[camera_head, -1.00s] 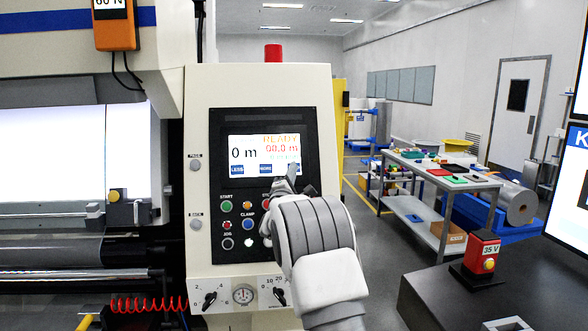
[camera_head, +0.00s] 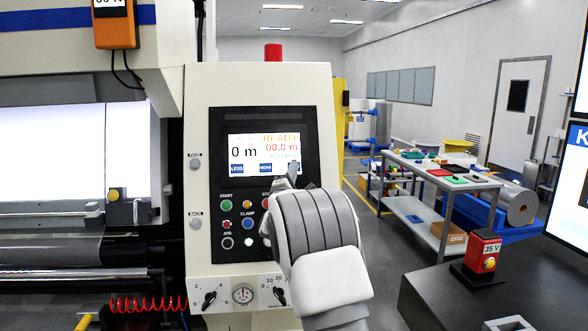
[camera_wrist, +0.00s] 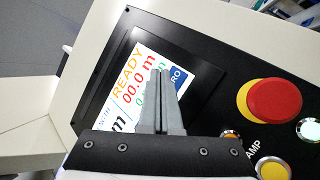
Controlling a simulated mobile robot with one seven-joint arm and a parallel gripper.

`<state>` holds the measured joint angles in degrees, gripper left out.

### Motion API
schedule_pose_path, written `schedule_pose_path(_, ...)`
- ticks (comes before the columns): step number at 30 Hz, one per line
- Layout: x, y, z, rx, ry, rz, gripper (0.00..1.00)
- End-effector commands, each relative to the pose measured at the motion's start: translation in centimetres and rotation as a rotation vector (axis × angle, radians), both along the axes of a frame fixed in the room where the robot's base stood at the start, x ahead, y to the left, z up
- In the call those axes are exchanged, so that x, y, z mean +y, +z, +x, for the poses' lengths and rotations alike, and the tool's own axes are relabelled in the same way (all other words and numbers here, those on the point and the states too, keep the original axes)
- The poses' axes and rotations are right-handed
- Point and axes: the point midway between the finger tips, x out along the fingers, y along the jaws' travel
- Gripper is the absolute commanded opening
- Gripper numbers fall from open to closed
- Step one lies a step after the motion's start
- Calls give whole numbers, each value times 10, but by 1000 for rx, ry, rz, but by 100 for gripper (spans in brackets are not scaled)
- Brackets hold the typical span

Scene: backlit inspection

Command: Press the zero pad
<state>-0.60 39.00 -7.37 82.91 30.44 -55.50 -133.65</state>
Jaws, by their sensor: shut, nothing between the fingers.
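The screen (camera_head: 250,152) on the machine's control panel reads READY, 0 m and 00.0 m. Its lower edge has blue pads: a left one (camera_head: 237,168), a middle one (camera_head: 265,168), and the zero pad at the right. In the head view my gripper (camera_head: 293,168) covers most of the zero pad. In the wrist view the blue zero pad (camera_wrist: 179,79) shows partly, with "RO" readable, just right of the fingertips (camera_wrist: 160,74). My gripper is shut and empty, its tips at the screen's lower right. I cannot tell whether they touch the pad.
Below the screen are the green start button (camera_head: 226,205), clamp buttons and other lit buttons. A red mushroom button on a yellow ring (camera_wrist: 273,101) stands out right of my fingers in the wrist view. Dials (camera_head: 243,294) sit lower down. A dark bench (camera_head: 455,300) stands at right.

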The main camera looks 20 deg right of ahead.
Motion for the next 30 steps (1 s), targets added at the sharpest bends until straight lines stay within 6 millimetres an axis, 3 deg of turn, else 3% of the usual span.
schedule_pose_path(12, 7, 15, -36, -2, 0, 0, 0)
schedule_pose_path(30, 7, 16, -38, -2, 0, 0, 0)
